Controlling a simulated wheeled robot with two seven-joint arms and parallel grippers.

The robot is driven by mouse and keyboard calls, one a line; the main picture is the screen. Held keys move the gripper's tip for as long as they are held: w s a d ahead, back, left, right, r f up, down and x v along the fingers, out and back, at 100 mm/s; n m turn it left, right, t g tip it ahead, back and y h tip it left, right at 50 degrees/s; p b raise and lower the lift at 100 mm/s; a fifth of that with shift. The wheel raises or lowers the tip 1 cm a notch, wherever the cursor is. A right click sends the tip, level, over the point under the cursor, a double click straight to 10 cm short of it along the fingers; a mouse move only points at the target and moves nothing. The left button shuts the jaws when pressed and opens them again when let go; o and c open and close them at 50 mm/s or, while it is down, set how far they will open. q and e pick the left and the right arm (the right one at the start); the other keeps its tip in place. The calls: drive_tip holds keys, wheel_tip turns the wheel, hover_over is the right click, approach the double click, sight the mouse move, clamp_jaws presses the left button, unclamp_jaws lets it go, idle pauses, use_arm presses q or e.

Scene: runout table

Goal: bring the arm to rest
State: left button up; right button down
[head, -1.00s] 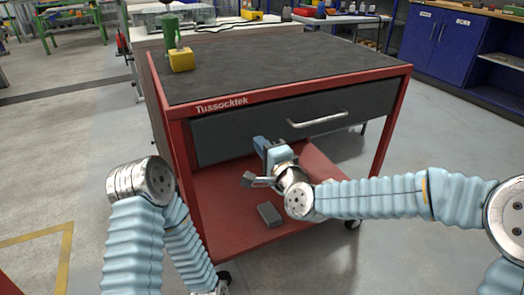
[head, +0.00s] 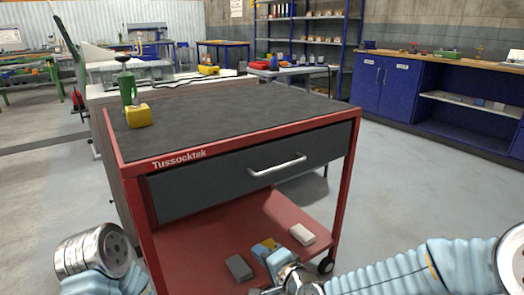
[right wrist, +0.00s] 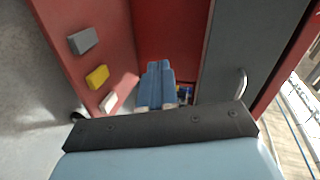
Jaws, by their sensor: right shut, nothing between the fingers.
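My right gripper (head: 262,252) is low at the bottom of the head view, in front of the red cart's lower shelf. Its blue fingers (right wrist: 158,78) are together and empty in the right wrist view. The right arm (head: 400,275) comes in from the lower right. My left arm (head: 95,255) shows at the lower left; its gripper is out of view. The cart (head: 349,180) has a dark top and a grey drawer (head: 215,185) with a metal handle (head: 277,165). The drawer looks shut.
A grey block (head: 238,268), a yellow block (head: 271,243) and a white block (head: 302,234) lie on the lower shelf (head: 195,250). Floor right of the cart is clear.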

drive_tip(key=s+d+f+n+g+h, duration=0.1)
drive_tip(key=d+f+g, duration=0.15)
drive_tip(key=f, duration=0.45)
drive_tip(key=s+d+f+n+g+h, duration=0.1)
drive_tip(key=s+d+f+g, duration=0.15)
drive_tip(key=f, duration=0.55)
drive_tip(key=s+d+f+n+g+h, duration=0.1)
drive_tip(key=s+d+f+n+g, duration=0.1)
drive_tip(key=s+f, duration=0.5)
drive_tip(key=s+d+f+n+g+h+p, duration=0.1)
drive_tip(key=s+d+f+n+g, duration=0.2)
drive_tip(key=s+d+f, duration=0.3)
wheel_tip(320, 180, down, 6)
drive_tip(key=shift+s+d+r+g, duration=0.35)
drive_tip(key=shift+s+g, duration=0.35)
drive_tip(key=shift+s, duration=0.55)
drive_tip(key=shift+f, duration=0.1)
